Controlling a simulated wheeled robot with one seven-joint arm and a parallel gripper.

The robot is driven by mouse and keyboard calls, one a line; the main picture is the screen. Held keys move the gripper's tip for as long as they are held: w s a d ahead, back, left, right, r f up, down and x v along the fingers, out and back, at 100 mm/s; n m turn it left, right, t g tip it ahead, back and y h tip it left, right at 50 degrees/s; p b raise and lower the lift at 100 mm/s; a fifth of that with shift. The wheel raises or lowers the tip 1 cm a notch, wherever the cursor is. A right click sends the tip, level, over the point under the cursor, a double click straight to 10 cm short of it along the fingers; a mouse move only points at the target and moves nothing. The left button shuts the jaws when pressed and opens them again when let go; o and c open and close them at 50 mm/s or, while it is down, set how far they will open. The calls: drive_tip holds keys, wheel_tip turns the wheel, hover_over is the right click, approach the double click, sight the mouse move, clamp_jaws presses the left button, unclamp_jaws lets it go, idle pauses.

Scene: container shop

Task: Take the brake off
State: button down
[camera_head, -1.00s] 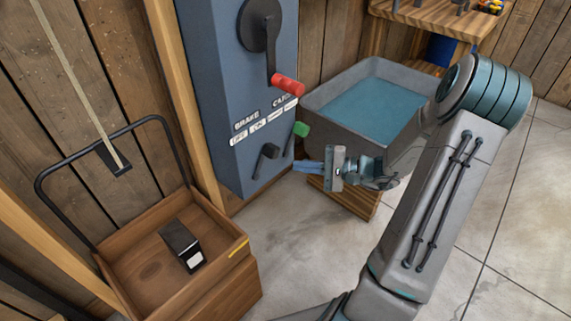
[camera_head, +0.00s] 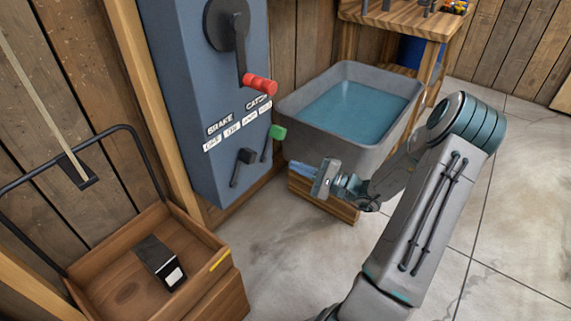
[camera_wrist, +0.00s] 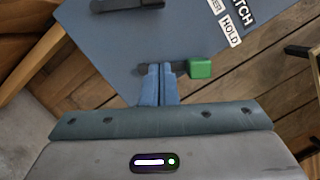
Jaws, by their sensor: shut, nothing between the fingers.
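The brake lever (camera_head: 243,165) is a short black handle low on the blue-grey panel (camera_head: 205,170), under the word BRAKE and small white tags. It slants down to the left; part of a black lever shows at the top of the wrist view (camera_wrist: 125,4). The catch lever beside it has a green knob (camera_head: 277,132), also in the wrist view (camera_wrist: 200,68).
A red-handled crank (camera_head: 259,85) sits higher on the panel. A grey basin of water (camera_head: 335,140) on a wooden stand is close behind my gripper. A wooden crate (camera_head: 205,262) with a black block (camera_head: 160,262) stands at left. Concrete floor is clear at right.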

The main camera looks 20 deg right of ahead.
drive_tip(key=w+a+r+b, duration=0.2)
drive_tip(key=w+a+r, duration=0.1)
drive_tip(key=a, duration=0.6)
drive_tip(key=shift+w, duration=0.65)
drive_tip(key=shift+r, duration=0.1)
